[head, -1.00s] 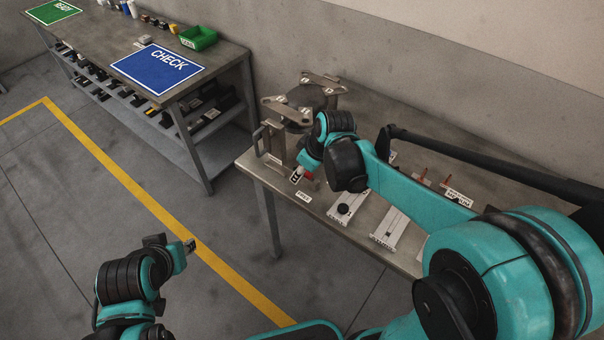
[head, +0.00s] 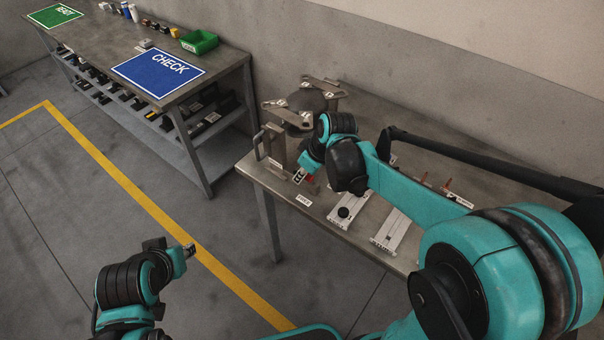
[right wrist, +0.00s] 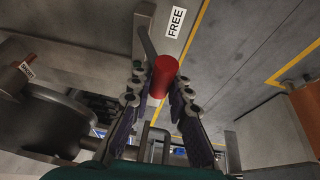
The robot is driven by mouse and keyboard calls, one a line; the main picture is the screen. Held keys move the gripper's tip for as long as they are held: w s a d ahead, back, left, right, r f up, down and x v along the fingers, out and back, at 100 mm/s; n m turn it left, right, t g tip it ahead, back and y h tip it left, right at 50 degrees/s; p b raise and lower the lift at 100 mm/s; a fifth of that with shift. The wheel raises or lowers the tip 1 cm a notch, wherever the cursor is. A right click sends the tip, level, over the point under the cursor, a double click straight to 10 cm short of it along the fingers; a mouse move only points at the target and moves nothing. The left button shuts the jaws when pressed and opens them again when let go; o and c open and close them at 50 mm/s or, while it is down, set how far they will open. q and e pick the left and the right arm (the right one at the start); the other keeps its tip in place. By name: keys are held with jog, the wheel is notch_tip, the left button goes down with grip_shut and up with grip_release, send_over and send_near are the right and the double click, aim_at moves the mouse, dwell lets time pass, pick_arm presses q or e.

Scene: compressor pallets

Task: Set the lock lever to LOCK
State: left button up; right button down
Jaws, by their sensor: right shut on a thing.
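The lock lever has a red cylindrical knob (right wrist: 163,76) on a grey rod, seen close up in the right wrist view. My right gripper (right wrist: 160,92) is shut on this knob, with one finger on each side. In the head view my right gripper (head: 307,177) is at the table's near left end, and only a bit of red shows beside it. A FREE label (right wrist: 176,22) lies close to the lever's rod. I cannot make out a LOCK label. My left gripper (head: 188,250) hangs away from the table, over the floor; its jaw opening is unclear.
A metal fixture (head: 279,150) with clamp plates and a dark round body stands behind my right gripper. Light rails (head: 393,234) lie right of it on the table. A second bench with a blue CHECK mat (head: 158,72) and green bin (head: 199,42) is at upper left.

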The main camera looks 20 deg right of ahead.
jog(key=w+d+g+y, duration=0.1)
jog(key=w+d+m+g+y, duration=0.1)
jog(key=y, duration=0.1)
jog(key=shift+d+r+p, duration=0.35)
jog(key=shift+r, duration=0.05)
jog(key=shift+g, duration=0.3)
jog(key=shift+w+d+f+p, duration=0.25)
jog(key=shift+w+d, duration=0.45)
jog(key=shift+d, duration=0.2)
jog(key=shift+w+d+f+p, duration=0.15)
jog(key=shift+w+d+p, duration=0.1)
jog(key=shift+w+d, duration=0.55)
jog(key=shift+s+d, duration=0.1)
jog(key=c, duration=1.4)
grip_release()
